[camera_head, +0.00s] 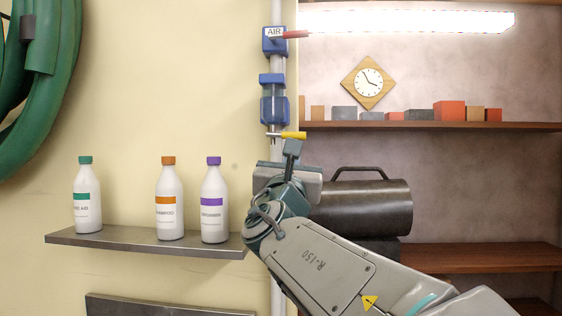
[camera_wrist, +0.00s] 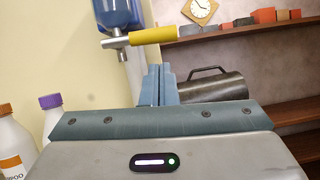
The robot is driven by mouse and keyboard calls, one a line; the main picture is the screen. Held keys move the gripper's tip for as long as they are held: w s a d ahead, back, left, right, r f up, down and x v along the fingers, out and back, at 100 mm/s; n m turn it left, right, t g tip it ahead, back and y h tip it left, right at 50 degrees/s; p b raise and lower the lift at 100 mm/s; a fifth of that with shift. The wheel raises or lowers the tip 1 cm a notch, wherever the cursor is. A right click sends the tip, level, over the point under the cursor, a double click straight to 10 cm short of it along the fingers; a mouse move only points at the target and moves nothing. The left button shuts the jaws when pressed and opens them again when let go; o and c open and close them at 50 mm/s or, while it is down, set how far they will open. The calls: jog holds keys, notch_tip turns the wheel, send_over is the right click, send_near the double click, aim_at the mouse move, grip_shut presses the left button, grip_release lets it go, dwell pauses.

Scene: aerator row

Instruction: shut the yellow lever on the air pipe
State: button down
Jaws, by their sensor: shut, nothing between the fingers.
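The yellow lever (camera_head: 294,135) sits near the lower end of the air pipe (camera_head: 277,60), below a blue-framed clear bowl (camera_head: 274,105). It points right, crosswise to the vertical pipe. In the wrist view the yellow lever (camera_wrist: 153,36) runs right from a metal valve body (camera_wrist: 117,43). My gripper (camera_head: 293,147) is shut and empty, its fingertips just under the lever in the head view. In the wrist view my gripper (camera_wrist: 158,68) points up, with a visible gap below the lever. I cannot tell the depth between them.
Three bottles (camera_head: 170,205) stand on a grey shelf (camera_head: 150,242) at left. A dark cylinder (camera_head: 370,205) with a handle is behind my arm at right. A green hose (camera_head: 50,50) hangs upper left.

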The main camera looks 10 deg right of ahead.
jog(key=w+f+b+v, duration=0.1)
jog(key=f+b+v, duration=0.1)
jog(key=v, duration=0.8)
jog(key=shift+s+b, duration=0.3)
jog(key=shift+b, duration=0.4)
